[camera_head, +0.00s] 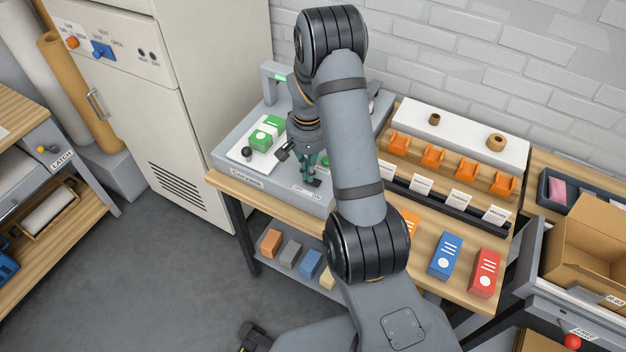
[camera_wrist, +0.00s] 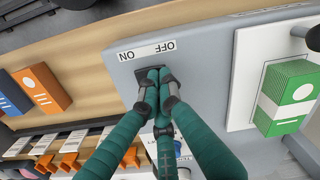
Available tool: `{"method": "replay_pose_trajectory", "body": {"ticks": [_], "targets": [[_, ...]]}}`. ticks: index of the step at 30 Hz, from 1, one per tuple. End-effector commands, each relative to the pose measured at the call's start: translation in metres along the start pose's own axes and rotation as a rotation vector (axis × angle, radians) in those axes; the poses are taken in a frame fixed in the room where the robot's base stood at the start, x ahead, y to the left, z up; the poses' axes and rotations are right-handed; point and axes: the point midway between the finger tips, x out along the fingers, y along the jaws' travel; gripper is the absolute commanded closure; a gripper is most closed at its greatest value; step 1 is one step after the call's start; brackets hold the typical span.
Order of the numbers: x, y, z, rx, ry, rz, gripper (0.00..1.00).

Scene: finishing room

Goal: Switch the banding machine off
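The gripper also shows from above (camera_head: 311,178).
Orange holders (camera_head: 432,156) with cards stand right of the machine. A blue box (camera_head: 445,255) and a red box (camera_head: 486,272) lie on the bench front. A tall cabinet (camera_head: 170,100) stands left. An open carton (camera_head: 590,245) is far right. Floor at left is clear.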

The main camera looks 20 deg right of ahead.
Motion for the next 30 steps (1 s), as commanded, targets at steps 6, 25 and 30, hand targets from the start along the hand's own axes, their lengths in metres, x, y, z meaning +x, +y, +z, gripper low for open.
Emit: {"method": "replay_pose_trajectory", "body": {"ticks": [6, 25, 30], "targets": [[-0.001, 0.001, 0.001, 0.001, -0.002, 0.001, 1.0], [-0.053, 0.0, 0.0, 0.0, -0.001, 0.0, 1.0], [-0.067, 0.0, 0.0, 0.0, -0.001, 0.0, 1.0]]}}
